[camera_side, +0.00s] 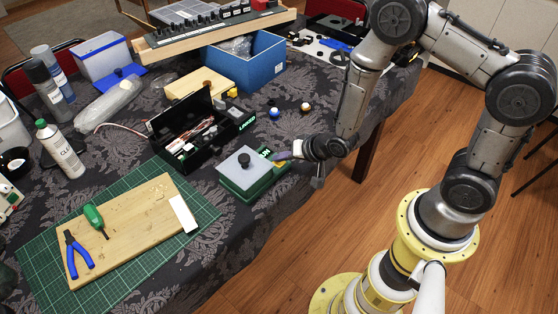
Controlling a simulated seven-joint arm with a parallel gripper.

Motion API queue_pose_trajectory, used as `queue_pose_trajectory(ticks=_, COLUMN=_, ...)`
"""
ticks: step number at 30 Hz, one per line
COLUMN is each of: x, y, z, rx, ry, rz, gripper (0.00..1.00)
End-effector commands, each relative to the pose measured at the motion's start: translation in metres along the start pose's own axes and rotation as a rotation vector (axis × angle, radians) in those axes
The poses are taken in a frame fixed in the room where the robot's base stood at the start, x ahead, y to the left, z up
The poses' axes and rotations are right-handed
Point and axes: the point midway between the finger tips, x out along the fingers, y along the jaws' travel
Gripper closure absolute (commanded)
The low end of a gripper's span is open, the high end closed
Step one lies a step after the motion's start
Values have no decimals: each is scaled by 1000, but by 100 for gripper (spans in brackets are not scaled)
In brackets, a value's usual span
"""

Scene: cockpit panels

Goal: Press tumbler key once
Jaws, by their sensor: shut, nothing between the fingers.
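A green box with a grey top plate and a black round knob (244,160) sits near the table's right edge; I take it to be the device with the tumbler key. The key itself is too small to make out. My gripper (283,156) is shut and empty. Its tip is at the right side of the green box, close to that corner. I cannot tell whether it touches the box.
An open black box (190,140) with wires stands just left of the device. A wooden board (130,232) with blue pliers and a green screwdriver lies on a green mat (40,262).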

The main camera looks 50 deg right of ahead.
Motion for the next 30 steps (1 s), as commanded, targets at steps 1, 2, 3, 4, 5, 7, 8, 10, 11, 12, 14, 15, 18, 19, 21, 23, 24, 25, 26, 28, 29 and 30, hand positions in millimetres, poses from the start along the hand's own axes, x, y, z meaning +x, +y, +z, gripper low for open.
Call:
queue_pose_trajectory(ticks=1, x=0, y=1, z=1, rx=0, ry=-1, rz=1, gripper=100)
queue_pose_trajectory(ticks=2, x=1, y=1, z=1, rx=0, ry=-2, rz=1, gripper=100)
queue_pose_trajectory(ticks=3, x=1, y=1, z=1, rx=0, ry=-2, rz=1, gripper=100)
queue_pose_trajectory(ticks=4, x=1, y=1, z=1, rx=0, ry=-2, rz=1, gripper=100)
queue_pose_trajectory(ticks=5, x=1, y=1, z=1, rx=0, ry=-2, rz=1, gripper=100)
queue_pose_trajectory(ticks=7, x=1, y=1, z=1, rx=0, ry=-2, rz=2, gripper=100)
queue_pose_trajectory(ticks=8, x=1, y=1, z=1, rx=0, ry=-2, rz=2, gripper=100)
queue_pose_trajectory(ticks=10, x=1, y=1, z=1, rx=0, ry=-2, rz=2, gripper=100)
queue_pose_trajectory(ticks=11, x=0, y=1, z=1, rx=0, ry=-2, rz=2, gripper=100)
queue_pose_trajectory(ticks=12, x=0, y=1, z=1, rx=0, ry=-2, rz=2, gripper=100)
queue_pose_trajectory(ticks=14, x=-1, y=0, z=0, rx=0, ry=-2, rz=1, gripper=100)
queue_pose_trajectory(ticks=15, x=-2, y=-1, z=0, rx=0, ry=-2, rz=1, gripper=100)
queue_pose_trajectory(ticks=18, x=-5, y=-3, z=-3, rx=0, ry=-2, rz=1, gripper=100)
queue_pose_trajectory(ticks=19, x=-6, y=-4, z=-4, rx=0, ry=-1, rz=1, gripper=100)
queue_pose_trajectory(ticks=21, x=-9, y=-6, z=-5, rx=0, ry=-1, rz=1, gripper=100)
queue_pose_trajectory(ticks=23, x=-10, y=-7, z=-7, rx=0, ry=-1, rz=1, gripper=100)
queue_pose_trajectory(ticks=24, x=-11, y=-7, z=-7, rx=0, ry=-1, rz=1, gripper=100)
queue_pose_trajectory(ticks=25, x=-12, y=-8, z=-7, rx=0, ry=-1, rz=1, gripper=100)
queue_pose_trajectory(ticks=26, x=-12, y=-8, z=-7, rx=0, ry=-1, rz=1, gripper=100)
queue_pose_trajectory(ticks=28, x=-12, y=-7, z=-7, rx=0, ry=-2, rz=1, gripper=100)
queue_pose_trajectory(ticks=29, x=-12, y=-7, z=-7, rx=0, ry=-2, rz=1, gripper=100)
queue_pose_trajectory(ticks=30, x=-12, y=-7, z=-7, rx=0, ry=-1, rz=1, gripper=100)
